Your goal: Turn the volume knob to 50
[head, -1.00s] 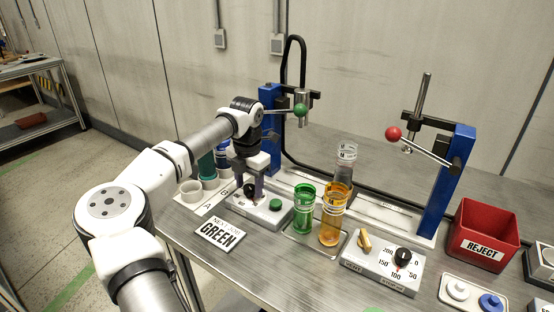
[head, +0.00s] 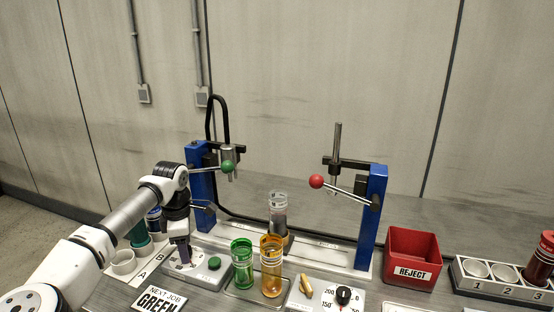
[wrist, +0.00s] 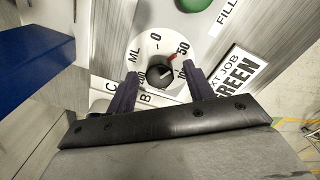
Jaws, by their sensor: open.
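The volume knob (wrist: 160,74) is a dark round knob on a white dial (wrist: 148,48) marked ML, 0 and 50, with further marks partly covered. Its red pointer line points at or very near the 50 mark. My gripper (wrist: 161,76) is open, with one dark finger on each side of the knob; I cannot tell whether either finger touches it. In the head view my gripper (head: 181,258) points down over the left control box (head: 195,269), hiding the knob. A green button (head: 214,263) sits right of the gripper on that box.
A green cylinder (head: 242,266) and an orange one (head: 271,268) stand right of the box. A second control box carries a brass handle (head: 306,287) and a black knob (head: 344,295). The "next job green" card (head: 158,300) lies in front. A red reject bin (head: 412,259) stands right.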

